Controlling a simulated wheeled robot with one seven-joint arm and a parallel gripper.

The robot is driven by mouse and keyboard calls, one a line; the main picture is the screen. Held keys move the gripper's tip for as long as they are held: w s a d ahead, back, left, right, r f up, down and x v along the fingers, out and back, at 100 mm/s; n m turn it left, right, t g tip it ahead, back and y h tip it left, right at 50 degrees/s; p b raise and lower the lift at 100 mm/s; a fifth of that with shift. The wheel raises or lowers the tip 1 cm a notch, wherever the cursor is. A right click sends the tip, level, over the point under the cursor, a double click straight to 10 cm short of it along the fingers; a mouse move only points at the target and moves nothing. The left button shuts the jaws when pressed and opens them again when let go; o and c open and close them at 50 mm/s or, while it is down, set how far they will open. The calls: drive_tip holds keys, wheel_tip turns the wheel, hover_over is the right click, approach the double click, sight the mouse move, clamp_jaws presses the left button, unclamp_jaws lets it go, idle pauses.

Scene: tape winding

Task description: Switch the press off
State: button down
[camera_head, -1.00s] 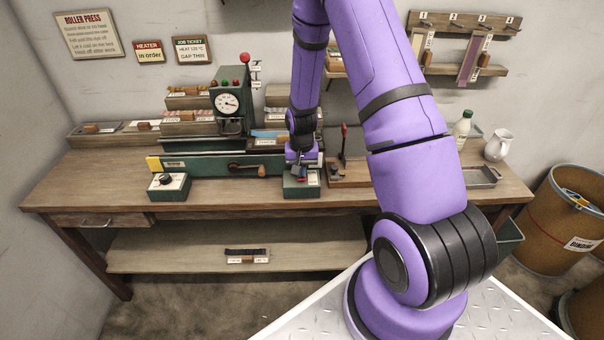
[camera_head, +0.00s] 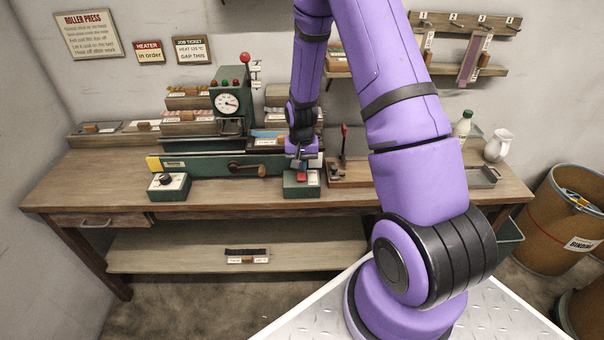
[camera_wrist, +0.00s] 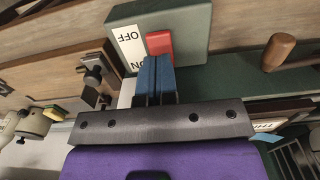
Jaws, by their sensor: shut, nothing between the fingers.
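The press (camera_head: 232,104) stands on the bench, a green machine with a round dial. A small green switch box (camera_head: 289,190) with a red rocker (camera_head: 302,177) sits at the bench's front edge, right of the press crank. In the wrist view the box (camera_wrist: 195,25) carries a white label (camera_wrist: 129,45) reading OFF at one end and ON at the other, beside the red rocker (camera_wrist: 160,43). My gripper (camera_wrist: 156,62) is shut and empty, its blue fingertips at the rocker's ON end, hiding part of it. I cannot tell whether they touch or which way the rocker is tilted.
A crank with a wooden handle (camera_head: 250,170) juts from the press front. A control box with a black knob (camera_head: 169,186) stands to the left. A red-tipped lever (camera_head: 344,140) rises to the right. The bench front (camera_head: 110,190) left of the knob box is clear.

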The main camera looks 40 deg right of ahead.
drive_tip(key=shift+r, duration=2.15)
drive_tip(key=shift+r, duration=0.1)
wheel_tip(320, 180, up, 14)
drive_tip(key=n+t, duration=0.1)
drive_tip(key=n, duration=0.1)
hover_over(301, 176)
drive_tip(key=s+a, duration=0.2)
drive_tip(key=a, duration=0.2)
drive_tip(key=s+a+r+n+t, duration=0.1)
drive_tip(key=s+a+r, duration=0.15)
drive_tip(key=r, duration=0.25)
drive_tip(key=s+a+r+t, duration=0.1)
drive_tip(key=s+r, duration=0.2)
drive_tip(key=r, duration=0.2)
drive_tip(key=s+a+r+n+t, duration=0.1)
drive_tip(key=s+a+r+n, duration=0.1)
drive_tip(key=s+r, duration=0.3)
drive_tip(key=s+a+r+n+t, duration=0.1)
drive_tip(key=s+a+r, duration=0.2)
drive_tip(key=s, duration=1.1)
wheel_tip(301, 176, up, 3)
drive_tip(key=shift+s+a+r+n, duration=0.15)
drive_tip(key=shift+a+n, duration=0.1)
drive_tip(key=shift+n, duration=0.15)
